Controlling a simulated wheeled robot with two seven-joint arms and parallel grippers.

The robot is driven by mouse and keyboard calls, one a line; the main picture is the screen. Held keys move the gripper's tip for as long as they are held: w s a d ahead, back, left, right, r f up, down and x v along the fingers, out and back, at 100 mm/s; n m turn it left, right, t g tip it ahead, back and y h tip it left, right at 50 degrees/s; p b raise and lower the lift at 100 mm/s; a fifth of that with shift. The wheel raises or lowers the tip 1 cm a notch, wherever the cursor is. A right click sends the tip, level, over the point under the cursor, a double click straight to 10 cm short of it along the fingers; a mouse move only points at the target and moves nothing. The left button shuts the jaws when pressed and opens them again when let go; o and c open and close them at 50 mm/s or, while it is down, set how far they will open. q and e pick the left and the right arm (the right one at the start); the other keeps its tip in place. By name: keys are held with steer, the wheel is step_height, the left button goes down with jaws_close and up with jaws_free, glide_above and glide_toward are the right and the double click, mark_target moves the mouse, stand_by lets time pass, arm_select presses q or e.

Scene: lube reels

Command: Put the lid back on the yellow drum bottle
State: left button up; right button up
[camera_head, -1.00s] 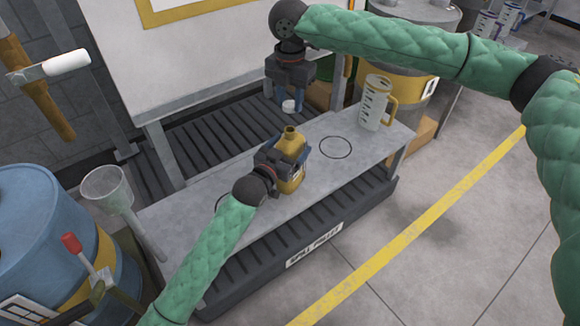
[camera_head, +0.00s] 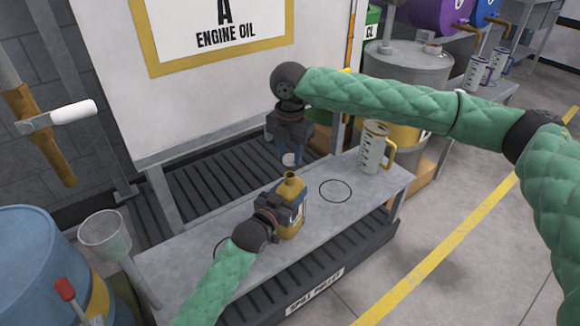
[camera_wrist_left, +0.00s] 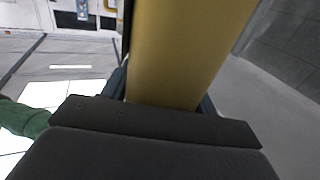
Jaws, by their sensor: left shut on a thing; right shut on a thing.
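The yellow drum bottle (camera_head: 292,190) stands upright on the grey bench (camera_head: 180,262), its neck open at the top. My left gripper (camera_head: 290,206) is shut around the bottle's body. In the left wrist view the bottle's yellow side (camera_wrist_left: 180,50) fills the space between the fingers. My right gripper (camera_head: 290,152) is above and behind the bottle, pointing down. It is shut on a small white lid (camera_head: 289,159), which is held at the fingertips, clear of the bottle neck.
A measuring jug (camera_head: 372,147) with a yellow handle stands on the bench, right of a drawn circle (camera_head: 335,191). The slatted spill pallet (camera_head: 215,172) lies under and behind the bench.

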steer(key=shift+f, duration=1.3)
steer(key=shift+f, duration=0.15)
steer(key=shift+f, duration=0.75)
steer(key=shift+f, duration=0.55)
